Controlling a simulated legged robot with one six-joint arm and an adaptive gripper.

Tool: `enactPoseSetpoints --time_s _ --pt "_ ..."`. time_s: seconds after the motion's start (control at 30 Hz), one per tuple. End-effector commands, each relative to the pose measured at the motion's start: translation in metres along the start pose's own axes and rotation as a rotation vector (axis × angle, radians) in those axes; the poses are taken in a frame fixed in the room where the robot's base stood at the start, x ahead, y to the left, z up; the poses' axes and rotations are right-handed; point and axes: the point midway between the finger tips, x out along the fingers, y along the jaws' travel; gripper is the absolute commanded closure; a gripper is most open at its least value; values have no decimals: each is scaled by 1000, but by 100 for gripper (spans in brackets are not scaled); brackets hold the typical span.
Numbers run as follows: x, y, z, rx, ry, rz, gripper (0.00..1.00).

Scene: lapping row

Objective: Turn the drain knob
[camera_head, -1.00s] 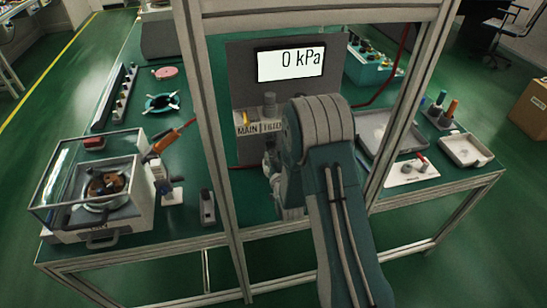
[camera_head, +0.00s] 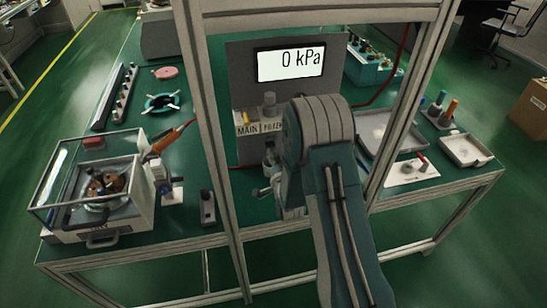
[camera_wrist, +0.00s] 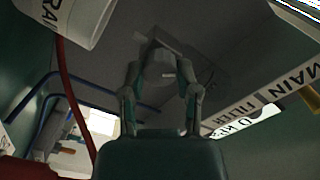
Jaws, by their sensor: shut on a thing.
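In the wrist view my gripper (camera_wrist: 162,82) has its two fingers closed on either side of a round grey knob (camera_wrist: 158,72), which I take to be the drain knob. The knob is dim, and the fingers partly cover it. A white cylinder with a partly readable "DRAIN" label (camera_wrist: 65,14) is at the upper left of that view, apart from the fingers. In the head view my arm hides most of the gripper and the knob, below the "MAIN" and "FILTER" labels (camera_head: 258,127).
A gauge display (camera_head: 291,64) reads 0 kPa on the grey panel. Frame posts (camera_head: 212,150) stand on both sides of my arm. A red hose (camera_wrist: 72,85) runs close to the left of the gripper. A clear-walled box (camera_head: 95,190) stands at the left.

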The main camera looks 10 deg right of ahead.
Motion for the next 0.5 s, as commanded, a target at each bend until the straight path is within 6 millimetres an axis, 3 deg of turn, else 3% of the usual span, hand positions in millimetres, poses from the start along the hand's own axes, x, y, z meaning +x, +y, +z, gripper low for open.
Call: enactPoseSetpoints --time_s 0.5 --pt "1 1 -1 31 3 2 100"
